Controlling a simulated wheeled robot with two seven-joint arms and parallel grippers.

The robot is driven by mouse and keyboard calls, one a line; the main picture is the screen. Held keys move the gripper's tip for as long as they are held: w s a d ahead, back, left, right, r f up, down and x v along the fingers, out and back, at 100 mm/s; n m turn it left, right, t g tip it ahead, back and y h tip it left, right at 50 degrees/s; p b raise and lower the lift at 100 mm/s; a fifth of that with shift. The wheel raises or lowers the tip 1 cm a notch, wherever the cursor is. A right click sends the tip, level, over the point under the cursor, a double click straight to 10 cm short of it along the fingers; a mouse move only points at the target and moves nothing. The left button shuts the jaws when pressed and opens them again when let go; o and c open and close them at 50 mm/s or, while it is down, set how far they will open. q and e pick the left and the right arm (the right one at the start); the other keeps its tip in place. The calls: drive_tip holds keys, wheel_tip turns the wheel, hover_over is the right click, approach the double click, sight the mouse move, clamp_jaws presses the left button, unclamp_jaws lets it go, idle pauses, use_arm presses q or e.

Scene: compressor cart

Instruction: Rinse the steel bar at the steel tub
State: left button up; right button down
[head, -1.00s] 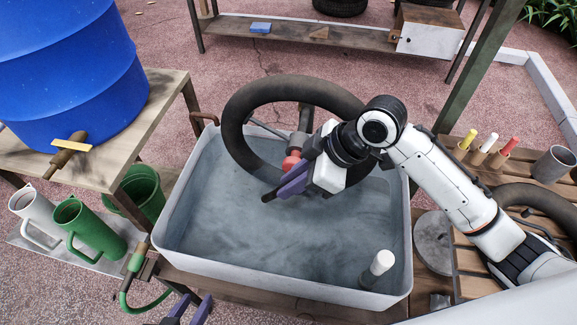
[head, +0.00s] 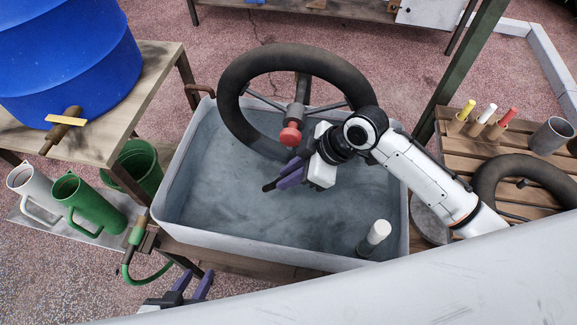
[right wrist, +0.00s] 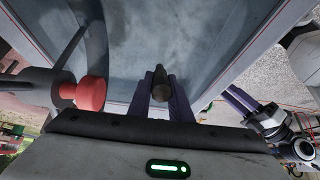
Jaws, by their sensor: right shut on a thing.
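The grey steel tub (head: 290,252) stands in the middle of the head view with cloudy blue-grey water in it. My right gripper (head: 283,180) reaches over the tub from the right, its purple fingers shut on a dark bar (head: 269,187). The bar's rounded dark end shows between the fingers in the right wrist view (right wrist: 160,82); most of it is hidden. I cannot tell whether it touches the water. My left gripper (head: 187,286) is low at the front, below the tub's front-left side, with its purple fingers apart and empty.
A large dark handwheel with a red knob (head: 290,135) rises over the tub's back, close to my right gripper. A white-capped cylinder (head: 376,236) stands at the tub's front right corner. A blue barrel (head: 70,75) and green jug (head: 90,207) are left.

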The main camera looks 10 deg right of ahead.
wheel_tip(320, 180, down, 10)
drive_tip(key=b, duration=0.2)
idle(0.5)
idle(0.9)
drive_tip(key=shift+r, duration=0.1)
idle(1.2)
drive_tip(key=shift+r+p, duration=1)
drive_tip(key=shift+r, duration=8.2)
drive_tip(key=shift+r, duration=0.1)
